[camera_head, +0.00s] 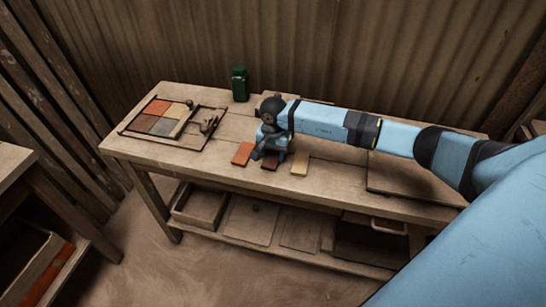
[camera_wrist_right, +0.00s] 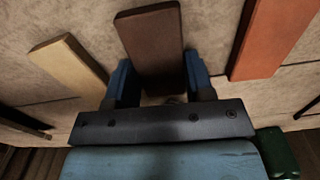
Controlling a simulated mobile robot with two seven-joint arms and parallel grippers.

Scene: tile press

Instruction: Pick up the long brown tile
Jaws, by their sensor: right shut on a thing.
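The long brown tile (camera_wrist_right: 152,38) lies between the two fingers of my right gripper (camera_wrist_right: 158,82) in the right wrist view, and the fingers are shut on its sides. In the head view the right gripper (camera_head: 270,154) is low over the workbench, and the brown tile (camera_head: 269,166) shows only in part beneath it. I cannot tell whether the tile touches the bench top. An orange tile (camera_head: 242,153) lies to its left and a cream tile (camera_head: 300,164) to its right, both apart from it. My left gripper is in neither view.
A wooden frame with coloured tiles (camera_head: 128,129) is at the bench's left end. A green bottle (camera_head: 239,84) stands at the back edge. A flat board (camera_head: 400,188) lies at the right. The lower shelf holds wooden trays (camera_head: 199,207).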

